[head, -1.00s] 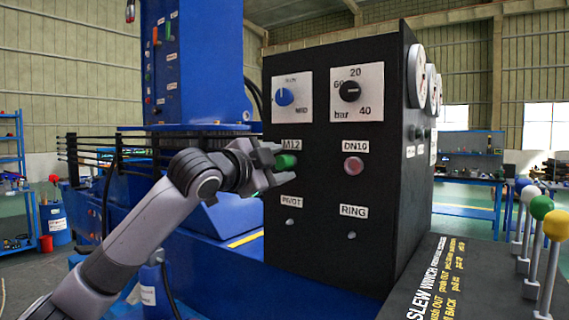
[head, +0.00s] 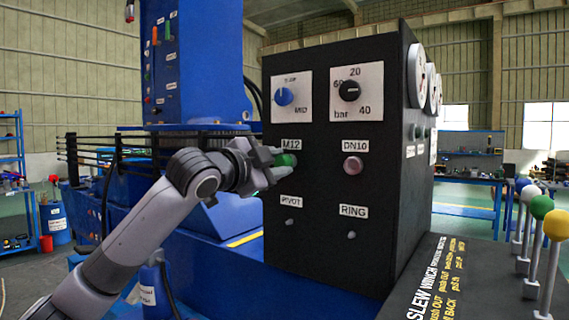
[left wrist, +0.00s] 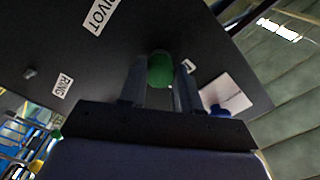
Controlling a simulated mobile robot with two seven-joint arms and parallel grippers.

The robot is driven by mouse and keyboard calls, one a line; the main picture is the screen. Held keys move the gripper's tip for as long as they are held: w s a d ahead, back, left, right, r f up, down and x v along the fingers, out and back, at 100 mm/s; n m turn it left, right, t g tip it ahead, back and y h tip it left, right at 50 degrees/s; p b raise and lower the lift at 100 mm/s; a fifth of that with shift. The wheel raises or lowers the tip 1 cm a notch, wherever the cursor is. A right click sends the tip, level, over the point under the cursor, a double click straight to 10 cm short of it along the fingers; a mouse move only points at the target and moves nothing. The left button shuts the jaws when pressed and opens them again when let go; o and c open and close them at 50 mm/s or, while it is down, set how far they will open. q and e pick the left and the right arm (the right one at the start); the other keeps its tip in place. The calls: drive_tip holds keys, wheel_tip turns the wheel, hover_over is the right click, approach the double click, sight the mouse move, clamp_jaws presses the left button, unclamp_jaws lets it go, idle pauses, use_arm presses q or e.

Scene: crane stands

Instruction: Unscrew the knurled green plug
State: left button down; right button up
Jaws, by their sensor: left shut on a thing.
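The green plug (head: 287,159) sits in the black panel (head: 325,245), just under the M12 label (head: 291,144). It also shows in the left wrist view (left wrist: 160,70) as a round green end between the two fingers. My left gripper (head: 282,164) is shut on the plug, with one finger on each side. The fingers partly hide the plug in the head view, and its knurling is too small to make out. My right gripper is not in view.
A pink-red plug (head: 353,165) under the DN10 label sits to the right. A blue knob (head: 284,96) and a black knob (head: 349,90) are above. Small studs marked PIVOT and RING are below. Ball-topped levers (head: 541,207) stand at the right.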

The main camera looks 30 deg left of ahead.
use_arm(q)
drive_tip(key=n, duration=0.5)
drive_tip(key=n, duration=0.4)
drive_tip(key=shift+n, duration=0.5)
drive_tip(key=n, duration=0.3)
drive_tip(key=shift+d, duration=0.1)
drive_tip(key=shift+s+n, duration=0.1)
drive_tip(key=shift+n, duration=1)
